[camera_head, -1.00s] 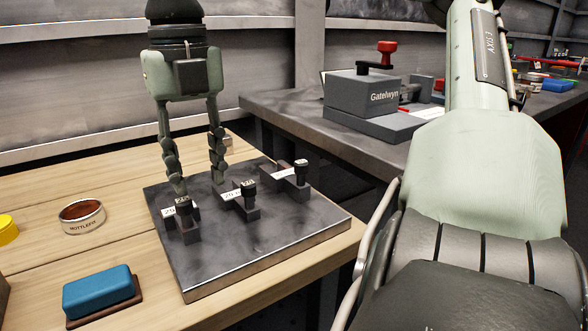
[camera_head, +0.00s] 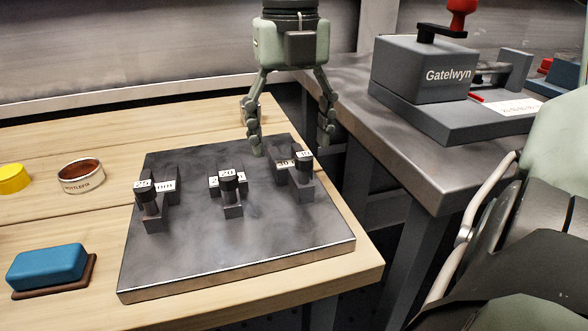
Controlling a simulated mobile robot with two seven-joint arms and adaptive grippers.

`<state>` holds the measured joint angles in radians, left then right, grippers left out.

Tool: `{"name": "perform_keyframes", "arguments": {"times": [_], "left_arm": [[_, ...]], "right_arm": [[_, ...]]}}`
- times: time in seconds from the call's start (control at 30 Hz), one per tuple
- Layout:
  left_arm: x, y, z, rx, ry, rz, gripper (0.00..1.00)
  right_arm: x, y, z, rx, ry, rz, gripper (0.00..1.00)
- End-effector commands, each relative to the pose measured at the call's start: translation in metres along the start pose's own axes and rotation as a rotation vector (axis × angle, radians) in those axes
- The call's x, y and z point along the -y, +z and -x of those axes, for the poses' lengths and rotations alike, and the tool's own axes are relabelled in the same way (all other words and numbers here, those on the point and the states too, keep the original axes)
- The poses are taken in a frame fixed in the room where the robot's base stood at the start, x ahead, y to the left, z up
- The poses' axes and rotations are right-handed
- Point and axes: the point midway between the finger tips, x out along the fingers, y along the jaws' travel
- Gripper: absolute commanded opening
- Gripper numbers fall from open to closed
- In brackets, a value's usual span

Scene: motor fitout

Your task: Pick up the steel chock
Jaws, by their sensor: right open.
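My right gripper (camera_head: 291,146) points down over the back right of a dark metal plate (camera_head: 190,265), fingers apart, with nothing visible between them. Three dark block pieces with black-topped posts stand on the plate: a left one (camera_head: 152,222), a middle one (camera_head: 233,211) and a right one (camera_head: 305,190). Their labels seem to read 25, 20 and 30. The right piece is closest to the gripper, just in front of and below its fingers. I cannot tell for sure which piece is the steel chock. My left gripper is not in view.
A blue block on a brown base (camera_head: 48,268), a round Mottlefit tin (camera_head: 82,178) and a yellow piece (camera_head: 13,179) are at left on the wooden table (camera_head: 60,220). A grey Gatelwyn vise (camera_head: 425,80) stands on the grey bench at right. A gap separates table and bench.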

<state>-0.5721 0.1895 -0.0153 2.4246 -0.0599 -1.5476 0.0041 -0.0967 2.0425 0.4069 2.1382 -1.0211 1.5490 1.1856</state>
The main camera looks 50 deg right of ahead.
Motion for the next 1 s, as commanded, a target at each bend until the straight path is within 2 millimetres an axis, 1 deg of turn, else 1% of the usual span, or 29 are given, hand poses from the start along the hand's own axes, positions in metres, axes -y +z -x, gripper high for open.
{"name": "perform_keyframes", "arguments": {"times": [0.2, 0.3, 0.4, 0.57, 0.67, 1.0], "left_arm": [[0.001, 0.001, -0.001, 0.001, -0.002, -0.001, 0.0], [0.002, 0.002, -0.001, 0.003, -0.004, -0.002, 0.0], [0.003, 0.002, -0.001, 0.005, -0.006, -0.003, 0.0], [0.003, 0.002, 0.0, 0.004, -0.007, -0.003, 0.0], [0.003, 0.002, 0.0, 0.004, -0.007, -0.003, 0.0], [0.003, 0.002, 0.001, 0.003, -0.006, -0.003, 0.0]], "right_arm": [[0.003, -0.003, -0.034, -0.004, 0.001, 0.0, 0.72], [0.003, -0.002, -0.043, -0.001, 0.001, -0.002, 0.72], [0.003, -0.002, -0.046, 0.0, 0.001, -0.003, 0.72], [0.003, -0.002, -0.046, 0.0, 0.001, -0.003, 0.72], [0.003, -0.002, -0.046, 0.001, 0.001, -0.003, 0.62], [0.003, -0.002, -0.046, 0.001, 0.0, -0.003, 0.2]]}}
